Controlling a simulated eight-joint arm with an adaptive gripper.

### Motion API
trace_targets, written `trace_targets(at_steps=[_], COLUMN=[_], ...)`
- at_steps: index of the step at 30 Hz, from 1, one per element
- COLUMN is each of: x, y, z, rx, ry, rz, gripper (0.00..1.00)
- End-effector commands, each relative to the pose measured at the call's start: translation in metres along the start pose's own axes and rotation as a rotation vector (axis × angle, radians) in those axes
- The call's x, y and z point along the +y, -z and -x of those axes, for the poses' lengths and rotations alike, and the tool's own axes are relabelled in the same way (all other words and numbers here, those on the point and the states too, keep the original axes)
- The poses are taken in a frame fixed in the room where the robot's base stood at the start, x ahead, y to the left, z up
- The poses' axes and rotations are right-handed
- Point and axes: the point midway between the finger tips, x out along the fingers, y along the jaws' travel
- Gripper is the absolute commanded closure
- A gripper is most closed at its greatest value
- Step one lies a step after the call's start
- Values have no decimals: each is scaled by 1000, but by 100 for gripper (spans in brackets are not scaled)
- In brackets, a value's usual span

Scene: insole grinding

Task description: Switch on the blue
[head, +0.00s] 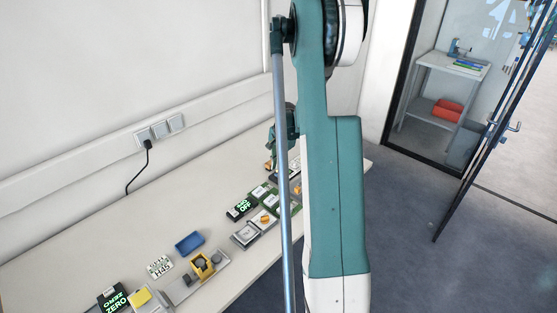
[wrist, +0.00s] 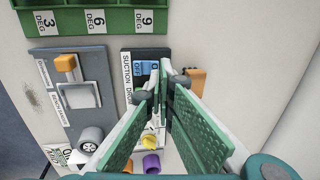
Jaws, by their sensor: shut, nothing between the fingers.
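In the wrist view a blue switch (wrist: 147,68) sits on a dark panel (wrist: 127,88) whose label reads "SUCTION DRUM". Part of "OFF" shows at the switch's left side. My gripper (wrist: 163,66) is shut and empty, its green-padded fingers pointing at the panel. Its tips appear just right of the blue switch; I cannot tell whether they touch it. The fingers hide the panel's right and lower parts. In the head view my arm covers much of the table's far end, and the blue switch cannot be made out.
A grey panel (wrist: 96,78) with an orange-topped white lever (wrist: 66,64) stands left of the dark panel. A green rack (wrist: 120,22) marked in degrees is above. An orange block (wrist: 198,78) is right of the fingers. A blue tray (head: 189,243) lies on the white table (head: 215,280).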

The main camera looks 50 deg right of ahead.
Motion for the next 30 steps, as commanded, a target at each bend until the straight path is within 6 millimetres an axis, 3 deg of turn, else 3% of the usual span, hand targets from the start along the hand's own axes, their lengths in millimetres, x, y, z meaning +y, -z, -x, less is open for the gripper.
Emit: trace_targets(at_steps=[9,30], x=[0,-4], y=[0,-1], z=[-26,-38], rx=[0,-2], ry=[0,-65], rz=[0,3], gripper=[100,100])
